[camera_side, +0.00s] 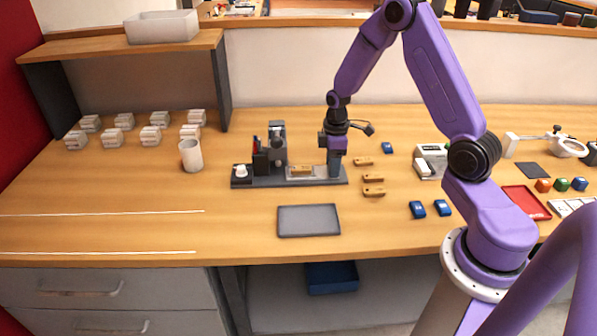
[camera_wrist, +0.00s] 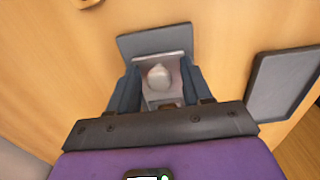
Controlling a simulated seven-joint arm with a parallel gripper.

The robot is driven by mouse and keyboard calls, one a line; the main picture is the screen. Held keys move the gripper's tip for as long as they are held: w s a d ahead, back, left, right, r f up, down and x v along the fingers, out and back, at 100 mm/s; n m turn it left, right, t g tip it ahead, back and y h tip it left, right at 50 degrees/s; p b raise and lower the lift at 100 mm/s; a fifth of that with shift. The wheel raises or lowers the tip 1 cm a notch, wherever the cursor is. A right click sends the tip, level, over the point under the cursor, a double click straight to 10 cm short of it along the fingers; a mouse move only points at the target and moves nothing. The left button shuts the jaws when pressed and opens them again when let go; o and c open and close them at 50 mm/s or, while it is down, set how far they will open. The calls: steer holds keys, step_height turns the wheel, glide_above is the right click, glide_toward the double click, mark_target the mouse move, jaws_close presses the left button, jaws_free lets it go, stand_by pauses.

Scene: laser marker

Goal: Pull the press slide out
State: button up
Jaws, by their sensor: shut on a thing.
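The press (camera_side: 278,150) stands on a dark grey base (camera_side: 262,182) in the middle of the table. Its pale slide (camera_side: 318,170) lies on the right part of the base, out to the right of the press column, with a wooden piece (camera_side: 302,169) on it. My gripper (camera_side: 334,175) points down at the right end of the slide. In the wrist view my gripper (camera_wrist: 158,82) is shut on a pale rounded knob (camera_wrist: 159,76) at the slide's end. The base's end (camera_wrist: 155,41) shows beyond it. The fingers partly hide the slide's end in the side view.
Several wooden pieces (camera_side: 373,178) lie just right of my gripper. A grey tray (camera_side: 308,221) lies in front of the base. A white cup (camera_side: 191,156) stands to the left. Blue items (camera_side: 417,210) lie to the right.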

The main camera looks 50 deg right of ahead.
mark_target(344, 173)
steer(key=shift+s+d+f, duration=0.15)
steer(key=shift+s+d, duration=0.5)
steer(key=shift+s+d+f, duration=0.15)
steer(key=shift+s+d, duration=0.45)
steer(key=o, duration=0.4)
steer(key=shift+o, duration=0.2)
steer(key=shift+w+a+r, duration=0.1)
steer(key=shift+w+r, duration=0.1)
steer(key=shift+r, duration=3.4)
steer(key=s+a+r+n, duration=0.1)
steer(key=s+a+r, duration=0.25)
steer(key=a, duration=0.45)
steer(key=s+a+r+n, duration=0.1)
steer(key=s+a+r, duration=0.2)
steer(key=s+a, duration=0.35)
steer(key=s+a+r, duration=0.1)
steer(key=s+a, duration=0.2)
steer(key=s, duration=0.5)
steer(key=s+a+r+n, duration=0.1)
steer(key=s+a+r, duration=0.1)
steer(key=s, duration=0.5)
steer(key=shift+s+a+n, duration=0.3)
steer(key=shift+s+a, duration=0.1)
steer(key=shift+a, duration=0.15)
